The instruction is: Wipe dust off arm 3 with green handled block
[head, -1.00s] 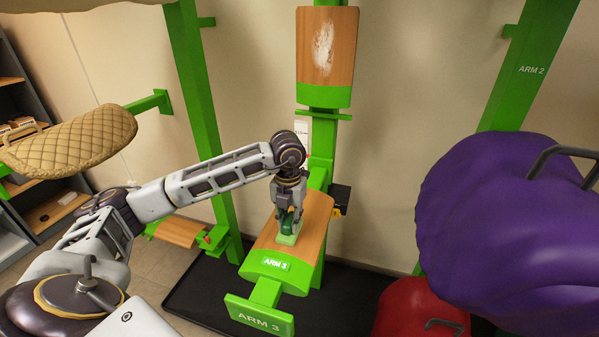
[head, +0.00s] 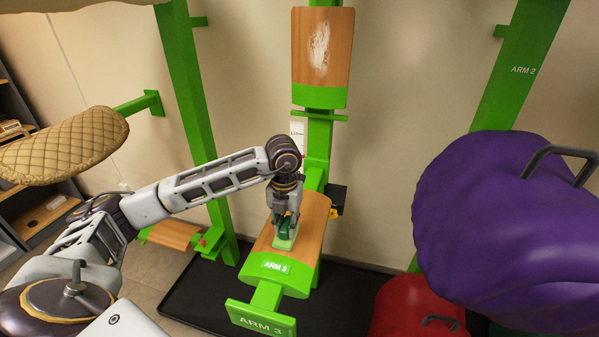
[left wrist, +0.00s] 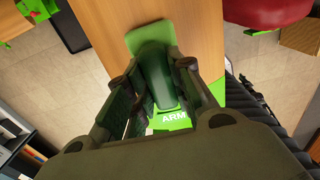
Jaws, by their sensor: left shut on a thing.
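Arm 3 (head: 311,222) is a wooden saddle support with a green front edge and an "ARM 3" label, in the middle of the head view. My left gripper (head: 284,222) is over its top, pointing down, shut on the green handled block (head: 283,243). The block appears to rest on the wood. In the left wrist view the block's pale green base (left wrist: 152,36) lies over the wood (left wrist: 200,40), with its dark green handle (left wrist: 156,75) between the fingers (left wrist: 160,100). I see no clear dust on the visible part of this top. My right gripper is not in view.
Above, an upright wooden panel (head: 320,48) bears a white dusty patch. A purple covered bulk (head: 500,230) with a dark handle fills the right, above a red one (head: 415,308). A tan quilted pad (head: 65,146) is at left. A black mat (head: 340,290) lies below.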

